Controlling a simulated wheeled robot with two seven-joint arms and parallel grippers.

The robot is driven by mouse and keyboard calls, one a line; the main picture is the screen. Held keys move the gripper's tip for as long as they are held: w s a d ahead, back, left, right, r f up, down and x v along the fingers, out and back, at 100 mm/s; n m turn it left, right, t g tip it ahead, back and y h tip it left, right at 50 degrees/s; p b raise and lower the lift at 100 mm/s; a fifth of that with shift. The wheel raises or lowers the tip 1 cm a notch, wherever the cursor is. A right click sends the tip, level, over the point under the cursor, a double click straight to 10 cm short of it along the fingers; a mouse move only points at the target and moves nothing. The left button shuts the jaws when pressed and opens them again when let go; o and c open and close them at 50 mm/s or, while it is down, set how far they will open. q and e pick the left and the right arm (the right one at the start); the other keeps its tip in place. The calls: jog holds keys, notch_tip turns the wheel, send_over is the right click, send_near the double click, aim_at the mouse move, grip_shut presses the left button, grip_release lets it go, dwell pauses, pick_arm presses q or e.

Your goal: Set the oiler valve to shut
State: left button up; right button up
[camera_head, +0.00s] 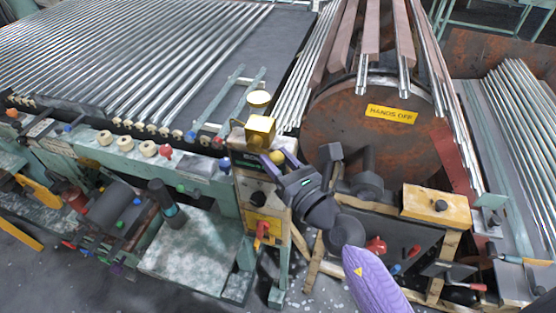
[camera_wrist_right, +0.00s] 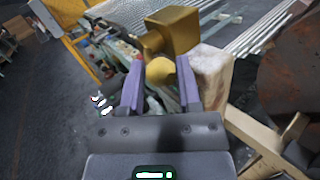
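The oiler valve shows as a brass block (camera_head: 259,130) with a round cup (camera_head: 259,100) above it and a yellow ball knob (camera_head: 277,157) low on its right. In the right wrist view the brass block (camera_wrist_right: 178,30) is ahead, and the yellow ball (camera_wrist_right: 161,71) is between the purple fingertips. My right gripper (camera_head: 279,164) is open, with one finger on each side of the ball; in the wrist view (camera_wrist_right: 161,75) I cannot tell whether either finger touches it. The lever behind the ball is mostly hidden. My left gripper is not in view.
A rusty drum with a yellow "HANDS OFF" plate (camera_head: 391,114) stands right of the valve. A bench of glass tubes (camera_head: 130,50) fills the upper left. A red switch (camera_head: 262,232) is on the post below. A wooden frame (camera_wrist_right: 250,135) is close right in the wrist view.

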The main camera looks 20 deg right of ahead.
jog(key=o, duration=0.4)
jog(key=b+v, duration=0.3)
jog(key=v, duration=0.7)
jog(key=shift+f, duration=0.1)
